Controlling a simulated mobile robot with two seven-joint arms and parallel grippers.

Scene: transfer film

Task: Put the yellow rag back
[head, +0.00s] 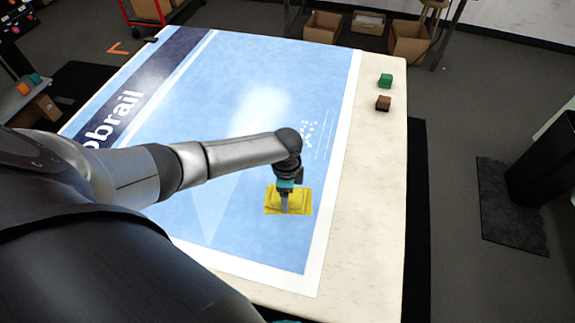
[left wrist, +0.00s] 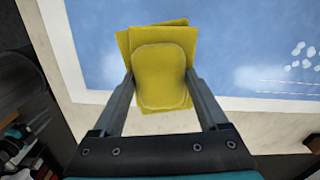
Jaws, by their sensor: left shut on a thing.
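The yellow rag (head: 274,201) is a folded square pad over the lower right part of the blue poster (head: 240,150) in the head view. My left gripper (head: 285,208) points down at it. In the left wrist view the rag (left wrist: 160,70) lies between the two fingers of my left gripper (left wrist: 160,88), which press on its sides. The rag's layers are slightly askew. I cannot tell whether it touches the poster. My right gripper is not in view.
The poster covers most of the pale table (head: 375,190). A green block (head: 385,80) and a brown block (head: 383,103) sit on the bare strip at the right. Cardboard boxes (head: 408,40) stand on the floor beyond the table. The right strip's front is clear.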

